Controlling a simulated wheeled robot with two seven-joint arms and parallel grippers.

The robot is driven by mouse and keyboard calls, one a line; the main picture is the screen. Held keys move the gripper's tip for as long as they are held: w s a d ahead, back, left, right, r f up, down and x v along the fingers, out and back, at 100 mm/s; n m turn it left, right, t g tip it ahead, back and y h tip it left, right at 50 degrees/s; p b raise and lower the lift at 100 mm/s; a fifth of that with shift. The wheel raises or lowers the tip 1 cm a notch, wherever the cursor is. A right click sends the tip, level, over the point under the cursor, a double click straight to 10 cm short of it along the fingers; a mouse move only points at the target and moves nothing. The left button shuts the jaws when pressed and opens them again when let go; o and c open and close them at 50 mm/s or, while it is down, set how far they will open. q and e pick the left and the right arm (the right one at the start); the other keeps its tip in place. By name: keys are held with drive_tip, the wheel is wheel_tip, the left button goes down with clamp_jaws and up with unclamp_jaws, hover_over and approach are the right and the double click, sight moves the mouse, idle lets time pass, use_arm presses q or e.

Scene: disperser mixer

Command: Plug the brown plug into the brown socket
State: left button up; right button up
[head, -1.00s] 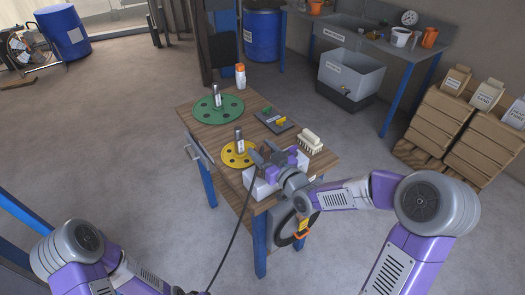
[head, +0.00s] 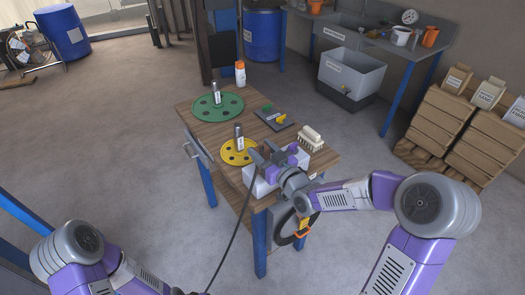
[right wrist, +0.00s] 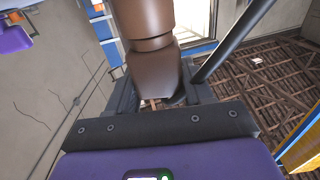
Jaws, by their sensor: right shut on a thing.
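My right gripper (head: 266,154) is over the near end of the wooden table, above a white box (head: 262,187) that it partly hides. In the right wrist view, the gripper (right wrist: 155,95) is shut on the brown plug (right wrist: 155,72), which stands up between the fingers. A small brown patch of it shows between the fingers in the head view. A dark cable runs from near this gripper down past the table's front. I cannot make out the brown socket. My left arm is at the lower left; its gripper end is at the bottom edge, too cut off to read.
On the wooden table (head: 190,112) are a green disc (head: 204,111), a yellow disc (head: 230,158), a dark plate with small coloured parts (head: 275,119), a brush (head: 311,139) and a white-and-orange bottle (head: 240,74).

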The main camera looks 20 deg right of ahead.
drive_tip(key=o, duration=1.2)
drive_tip(key=shift+f, duration=0.2)
drive_tip(key=v, duration=0.7)
drive_tip(key=shift+s+d+p, duration=0.1)
drive_tip(key=shift+s+p, duration=0.15)
drive_tip(key=shift+p, duration=0.15)
